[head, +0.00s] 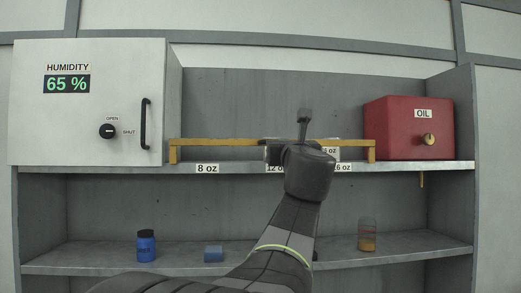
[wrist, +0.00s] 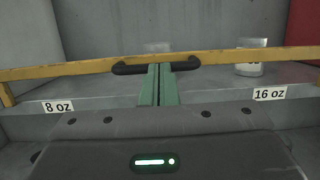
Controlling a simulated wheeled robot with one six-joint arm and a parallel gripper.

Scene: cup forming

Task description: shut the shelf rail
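The shelf rail is a yellow bar (head: 215,142) along the front of the upper shelf, with a short post at each end. It crosses the wrist view (wrist: 70,68) and has a black handle (wrist: 128,68) at its middle. My gripper (wrist: 159,68) has its two green fingers side by side, almost touching, with their tips over the middle of the handle. I see no handle part clearly pinched between them; whether they touch it I cannot tell. In the head view my wrist hides the fingers and the rail's middle.
Clear cups (wrist: 251,56) stand behind the rail. A white humidity cabinet (head: 60,110) is at left and a red oil box (head: 405,130) at right.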

